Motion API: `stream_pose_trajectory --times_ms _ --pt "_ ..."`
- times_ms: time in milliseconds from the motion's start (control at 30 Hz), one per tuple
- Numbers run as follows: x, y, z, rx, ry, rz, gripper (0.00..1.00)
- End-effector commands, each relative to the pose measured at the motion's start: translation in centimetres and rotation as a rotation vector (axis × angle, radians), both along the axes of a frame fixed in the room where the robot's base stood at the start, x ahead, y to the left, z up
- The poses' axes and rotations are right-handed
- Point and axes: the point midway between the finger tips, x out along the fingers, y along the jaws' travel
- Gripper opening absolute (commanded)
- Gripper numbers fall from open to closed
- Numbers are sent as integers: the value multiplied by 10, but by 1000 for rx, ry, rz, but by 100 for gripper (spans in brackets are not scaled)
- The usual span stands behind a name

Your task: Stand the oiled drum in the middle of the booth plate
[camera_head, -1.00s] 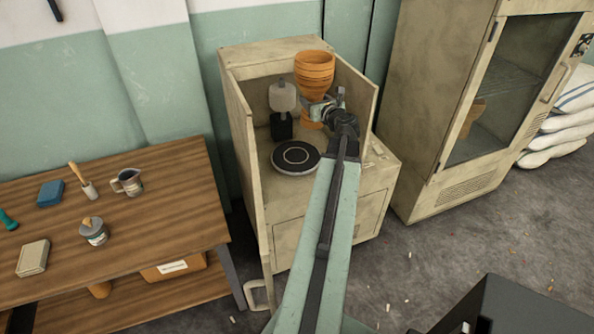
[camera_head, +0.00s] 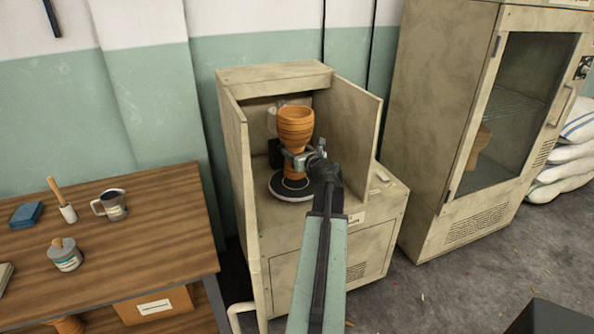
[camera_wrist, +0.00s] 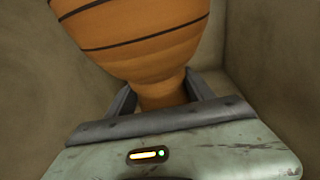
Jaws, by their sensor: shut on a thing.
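The orange-brown goblet drum (camera_head: 295,128) with dark bands stands upright inside the booth, bowl up. My gripper (camera_head: 297,160) is shut on its narrow waist. In the wrist view the drum (camera_wrist: 140,35) rises above the jaws (camera_wrist: 160,97), one finger on each side of the stem. The booth plate (camera_head: 277,188), a round dark disc with a pale rim, lies under the drum's foot. The foot appears over the plate's middle. I cannot tell whether it touches the plate or hangs just above it.
Booth walls (camera_head: 352,130) stand close at left, right and back. A grey spray device (camera_head: 273,152) is behind the drum, partly hidden. A glass-door cabinet (camera_head: 440,130) holding another brown piece (camera_head: 479,148) is at right.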

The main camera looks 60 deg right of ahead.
Motion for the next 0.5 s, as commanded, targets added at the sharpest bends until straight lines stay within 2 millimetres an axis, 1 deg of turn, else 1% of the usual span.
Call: stream_pose_trajectory --times_ms 67,133,333,400,500 --pt "0 0 0 0 -1 -1 0" --pt "0 0 -5 0 -1 -1 0" --pt "-1 -1 -37 0 -1 -1 0" --pt "-1 -1 -40 0 -1 -1 0" --pt "-1 -1 -36 0 -1 -1 0"
